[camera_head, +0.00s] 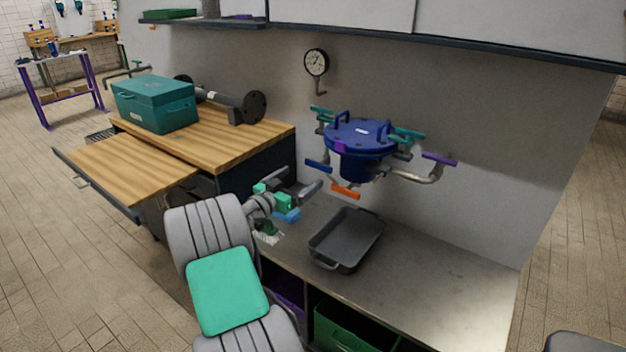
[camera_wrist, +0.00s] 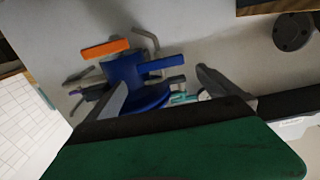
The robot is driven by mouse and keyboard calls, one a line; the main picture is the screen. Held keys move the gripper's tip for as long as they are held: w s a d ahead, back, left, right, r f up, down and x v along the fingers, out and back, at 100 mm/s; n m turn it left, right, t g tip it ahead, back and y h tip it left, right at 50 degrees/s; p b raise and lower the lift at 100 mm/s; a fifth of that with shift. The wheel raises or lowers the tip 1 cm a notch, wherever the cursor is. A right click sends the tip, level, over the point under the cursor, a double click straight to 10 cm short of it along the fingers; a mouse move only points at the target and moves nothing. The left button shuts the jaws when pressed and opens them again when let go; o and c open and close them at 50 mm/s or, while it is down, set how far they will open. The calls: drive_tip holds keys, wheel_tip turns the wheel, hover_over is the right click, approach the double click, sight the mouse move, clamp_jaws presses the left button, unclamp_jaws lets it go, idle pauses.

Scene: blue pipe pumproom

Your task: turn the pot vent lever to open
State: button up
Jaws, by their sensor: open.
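The blue pot (camera_head: 358,136) with a bolted lid is at the back wall above the counter; it also shows between my fingers in the wrist view (camera_wrist: 128,72). Several levers surround it: an orange lever (camera_head: 345,191) low in front, a blue lever (camera_head: 318,166) at left, a purple lever (camera_head: 439,159) at right and teal levers (camera_head: 407,134) near the lid. I cannot tell which one is the vent lever. The orange lever shows clearly in the wrist view (camera_wrist: 105,49). My gripper (camera_head: 304,200) is open and empty, left of and below the pot, apart from every lever.
A grey tray (camera_head: 346,240) lies on the counter below the pot. A wooden bench (camera_head: 217,143) at left holds a teal toolbox (camera_head: 155,103) and a dark flanged pipe (camera_head: 240,104). A gauge (camera_head: 316,63) is on the wall. The counter's right side is clear.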

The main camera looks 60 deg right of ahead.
sight(317, 165)
drive_tip(key=d, duration=0.5)
drive_tip(key=s+d, duration=0.1)
drive_tip(key=d, duration=0.1)
drive_tip(key=shift+d+r+p, duration=0.2)
drive_tip(key=shift+d+p, duration=0.05)
drive_tip(key=shift+p, duration=0.15)
drive_tip(key=shift+c, duration=0.2)
drive_tip(key=c, duration=1.1)
